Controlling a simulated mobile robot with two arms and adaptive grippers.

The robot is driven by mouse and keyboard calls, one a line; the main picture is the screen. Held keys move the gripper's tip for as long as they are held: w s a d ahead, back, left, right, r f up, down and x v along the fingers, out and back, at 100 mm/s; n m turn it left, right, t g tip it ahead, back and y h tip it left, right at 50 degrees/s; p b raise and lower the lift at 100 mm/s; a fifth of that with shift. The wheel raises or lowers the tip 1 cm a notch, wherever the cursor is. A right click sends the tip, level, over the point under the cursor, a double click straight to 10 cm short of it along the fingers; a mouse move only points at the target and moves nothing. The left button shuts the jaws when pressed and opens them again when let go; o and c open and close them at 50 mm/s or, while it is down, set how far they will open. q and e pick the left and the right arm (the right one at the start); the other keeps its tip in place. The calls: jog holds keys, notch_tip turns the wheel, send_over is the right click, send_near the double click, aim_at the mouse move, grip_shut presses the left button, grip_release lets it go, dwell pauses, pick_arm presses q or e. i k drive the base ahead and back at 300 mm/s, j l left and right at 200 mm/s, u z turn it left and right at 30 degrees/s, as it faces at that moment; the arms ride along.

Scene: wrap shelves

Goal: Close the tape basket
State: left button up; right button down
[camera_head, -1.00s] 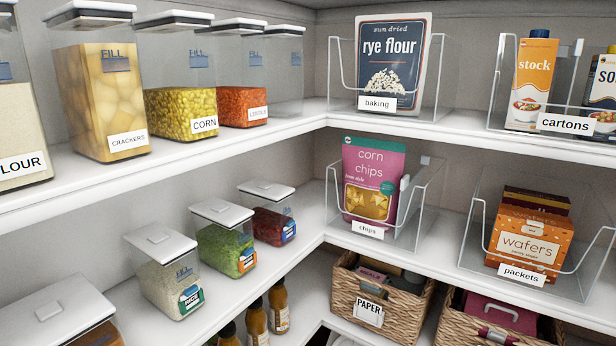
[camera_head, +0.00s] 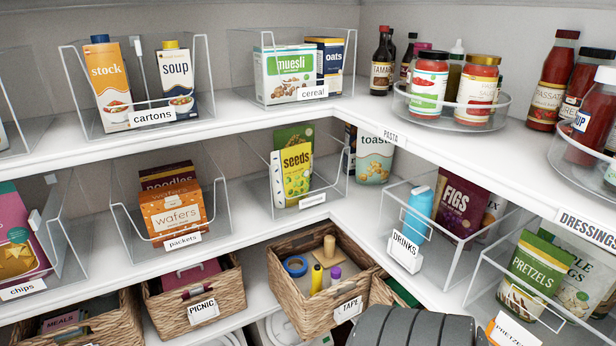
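The tape basket (camera_head: 300,297) is a brown woven basket with a white TAPE label (camera_head: 348,309) on its front. It sits on the lower shelf near the inner corner, and appears pulled forward of its neighbours. Its top is open. Inside I see a blue tape roll (camera_head: 295,266), a wooden piece (camera_head: 329,249), and small yellow and purple items. A dark rounded shape at the bottom edge hides some of the space right of the basket. Neither of my grippers' fingertips shows in this view.
The picnic basket (camera_head: 208,297) and meals basket (camera_head: 90,327) stand to the left on the lower shelf. Clear bins of packets (camera_head: 172,212), seeds (camera_head: 291,174) and drinks (camera_head: 407,224) fill the shelf above. A pretzels bin (camera_head: 530,280) stands at right.

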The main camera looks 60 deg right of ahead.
aim_at(311, 317)
jog(key=z, duration=2.3)
